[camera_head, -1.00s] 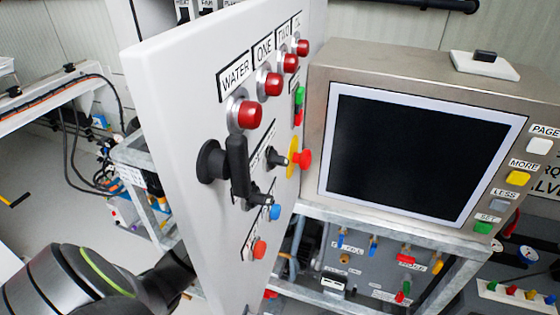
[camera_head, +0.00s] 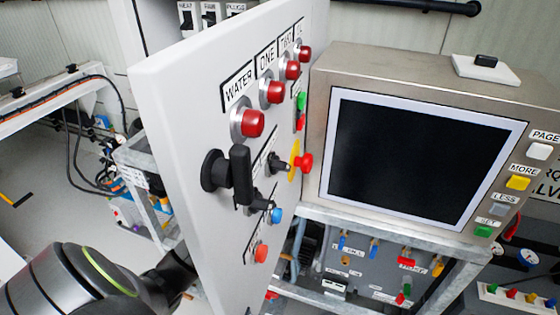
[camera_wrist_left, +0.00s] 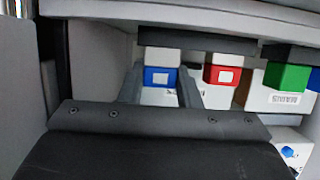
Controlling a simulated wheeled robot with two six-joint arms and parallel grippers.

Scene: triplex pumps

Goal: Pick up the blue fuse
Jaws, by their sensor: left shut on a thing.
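The blue fuse (camera_wrist_left: 160,76) has a white label and sits between the two fingers of my left gripper (camera_wrist_left: 160,90) in the left wrist view. The fingers are shut on it, and its white lower part shows between them. The fuse still appears to be up at the dark strip above it; whether it is seated there cannot be told. In the head view my left arm comes in at the lower left, and its gripper is hidden behind the white panel (camera_head: 190,110). My right gripper is in neither view.
A red fuse (camera_wrist_left: 222,76) and a green fuse (camera_wrist_left: 287,77) stand to the right of the blue one. A grey ledge (camera_wrist_left: 200,15) overhangs them. In the head view, a screen unit (camera_head: 415,160) stands right of the panel, whose face carries red buttons and a black handle (camera_head: 240,175).

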